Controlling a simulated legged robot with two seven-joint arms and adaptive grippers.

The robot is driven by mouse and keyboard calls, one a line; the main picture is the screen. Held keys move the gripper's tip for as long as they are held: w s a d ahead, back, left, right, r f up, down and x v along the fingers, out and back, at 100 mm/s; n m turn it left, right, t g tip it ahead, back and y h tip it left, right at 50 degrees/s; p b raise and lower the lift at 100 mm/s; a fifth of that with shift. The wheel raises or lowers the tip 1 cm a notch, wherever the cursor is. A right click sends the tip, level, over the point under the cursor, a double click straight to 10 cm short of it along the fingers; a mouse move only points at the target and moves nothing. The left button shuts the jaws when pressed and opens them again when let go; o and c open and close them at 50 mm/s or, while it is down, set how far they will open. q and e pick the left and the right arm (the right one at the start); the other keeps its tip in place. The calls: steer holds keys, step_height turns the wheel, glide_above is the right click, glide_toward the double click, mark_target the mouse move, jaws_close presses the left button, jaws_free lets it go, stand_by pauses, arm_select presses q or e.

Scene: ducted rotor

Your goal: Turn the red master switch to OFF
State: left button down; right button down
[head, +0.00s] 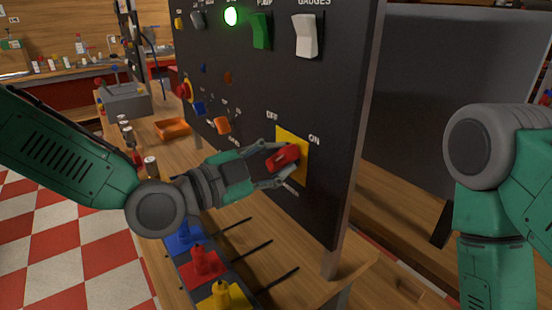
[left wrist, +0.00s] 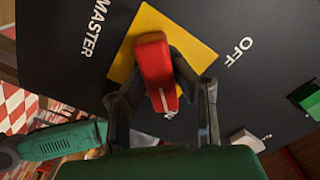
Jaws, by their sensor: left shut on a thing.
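The red master switch (head: 283,157) sits on a yellow square plate (head: 296,140) low on the black panel, with OFF at the plate's upper left and ON at its right in the head view. In the left wrist view the red handle (left wrist: 155,70) lies between the fingers, its white-marked end toward the gripper, with the OFF label (left wrist: 239,52) to the right and MASTER to the left. My left gripper (head: 280,170) is shut on the red handle. My right arm shows at the right edge of the head view; its gripper is out of view.
The black panel (head: 340,110) also carries a green switch (head: 262,31), a white switch (head: 306,36), a lit green lamp (head: 231,16) and an orange knob (head: 222,125). Blue, red (head: 205,262) and yellow levers stand below. An orange tray (head: 172,128) lies on the bench.

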arm_select(q)
steer(key=shift+d+r, duration=0.2)
steer(key=shift+n, duration=0.3)
steer(key=n, duration=0.2)
steer(key=shift+n, duration=0.4)
steer(key=n, duration=0.2)
steer(key=n+p, duration=0.1)
steer(key=n, duration=0.2)
steer(key=shift+w+a, duration=0.15)
steer(key=shift+w, duration=0.05)
steer(key=n, duration=0.5)
steer(key=shift+w+a, duration=0.1)
steer(key=shift+w+n, duration=0.1)
steer(key=shift+n, duration=2.2)
